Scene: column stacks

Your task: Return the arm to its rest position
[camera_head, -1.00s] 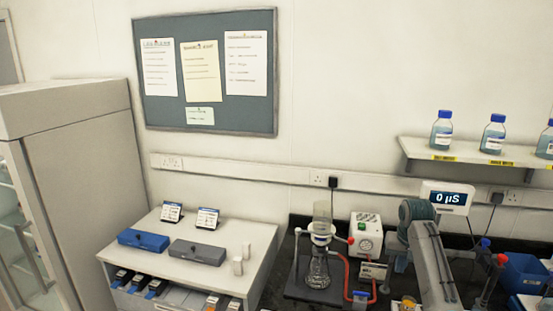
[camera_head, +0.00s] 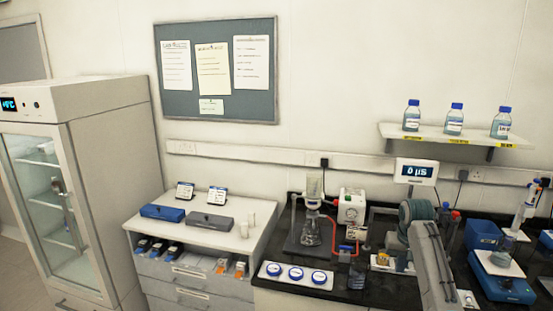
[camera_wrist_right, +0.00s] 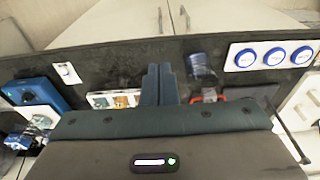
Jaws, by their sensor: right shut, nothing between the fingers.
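My right arm (camera_head: 432,265) rises from the lower right in the head view, bent over the black bench, with a teal joint (camera_head: 417,210) at its top. My right gripper (camera_wrist_right: 158,70) shows in the right wrist view. Its two dark fingers are shut together and empty, above the black bench top (camera_wrist_right: 125,62). In that view a dark beaker (camera_wrist_right: 202,67) stands just right of the fingers, apart from them. In the head view the fingertips cannot be made out clearly. My left gripper is not in view.
A glass filter setup (camera_head: 313,225) and a white tray with blue round lids (camera_head: 296,275) stand left of the arm. A meter display (camera_head: 416,172) is behind it. A blue balance (camera_head: 503,275) is to the right. A shelf holds bottles (camera_head: 455,120). A glass-door fridge (camera_head: 60,200) stands far left.

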